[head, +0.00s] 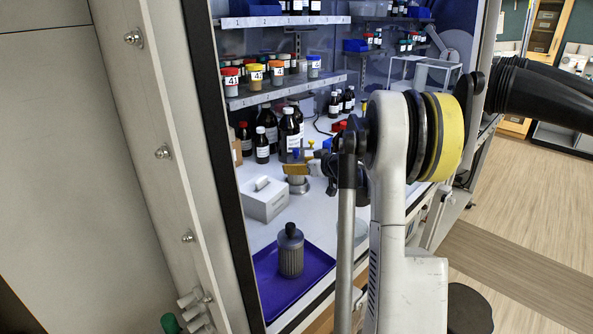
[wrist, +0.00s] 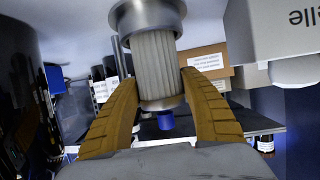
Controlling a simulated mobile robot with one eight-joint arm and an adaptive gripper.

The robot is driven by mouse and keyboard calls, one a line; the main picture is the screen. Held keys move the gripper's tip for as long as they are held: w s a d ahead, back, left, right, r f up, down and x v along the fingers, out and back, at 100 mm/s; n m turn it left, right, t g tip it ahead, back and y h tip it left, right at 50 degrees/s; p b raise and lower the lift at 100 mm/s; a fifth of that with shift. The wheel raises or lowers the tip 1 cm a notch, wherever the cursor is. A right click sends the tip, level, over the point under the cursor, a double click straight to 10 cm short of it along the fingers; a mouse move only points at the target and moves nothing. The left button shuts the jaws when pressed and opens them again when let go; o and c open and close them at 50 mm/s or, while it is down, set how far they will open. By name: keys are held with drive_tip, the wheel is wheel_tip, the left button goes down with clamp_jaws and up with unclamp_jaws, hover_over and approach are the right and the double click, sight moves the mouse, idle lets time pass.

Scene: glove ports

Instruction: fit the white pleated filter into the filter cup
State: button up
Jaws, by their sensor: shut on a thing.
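My gripper (wrist: 158,82) has orange-brown fingers, shut on the white pleated filter (wrist: 155,55) near its metal end cap. A blue knob (wrist: 165,121) sits on that cap. The wrist view is upside down, so the knob is at the top of the filter. The filter cup (wrist: 145,18) is silver metal with a wide rim, and the filter's far end meets its mouth. How deep the filter sits cannot be told. In the head view my gripper (head: 299,170) is just above the filter cup (head: 298,187), with the filter mostly hidden.
A grey pleated filter with a dark knob (head: 291,256) stands on a purple tray (head: 264,282) in front. A white box (head: 265,199) is left of the cup. Dark bottles (head: 289,131) stand behind, under shelves of jars. The cabinet's frame edge (head: 222,180) is at left.

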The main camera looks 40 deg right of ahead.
drive_tip(key=shift+f, duration=0.2)
drive_tip(key=o, duration=1.3)
drive_tip(key=shift+r, duration=0.1)
drive_tip(key=shift+c, duration=0.2)
drive_tip(key=shift+r, duration=0.15)
drive_tip(key=shift+s+r+p, duration=0.2)
drive_tip(key=shift+s+p, duration=0.1)
drive_tip(key=shift+s, duration=0.05)
drive_tip(key=p+v, duration=0.3)
drive_tip(key=v, duration=0.8)
drive_tip(key=shift+s, duration=0.15)
